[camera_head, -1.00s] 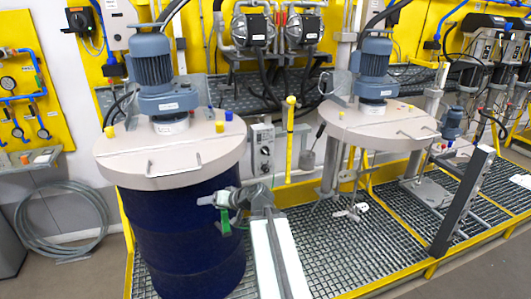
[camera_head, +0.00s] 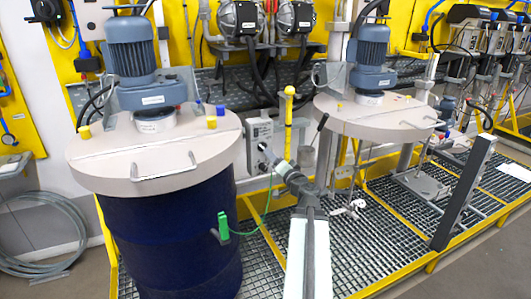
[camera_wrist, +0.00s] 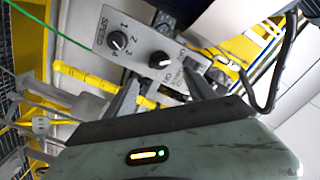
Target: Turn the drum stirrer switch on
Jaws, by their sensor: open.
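The drum stirrer's control box (camera_head: 258,138) is a light grey box on a post between the two stirrers. In the wrist view its face (camera_wrist: 142,45) shows tilted, with a black speed knob (camera_wrist: 117,40) and a black on/off switch knob (camera_wrist: 160,59). My gripper (camera_wrist: 163,76) is open and empty, its two dark fingers pointing at the box, with the switch knob between and just beyond the tips. In the head view my gripper (camera_head: 266,157) is at the box's lower front and hides part of it. I cannot tell whether the fingers touch the knob.
A blue drum (camera_head: 175,235) with a beige lid and motor stands left. A green clamp (camera_head: 223,226) with a thin green wire is on its side. A second stirrer lid (camera_head: 375,118) stands right. A yellow post (camera_head: 288,120) rises close to the box.

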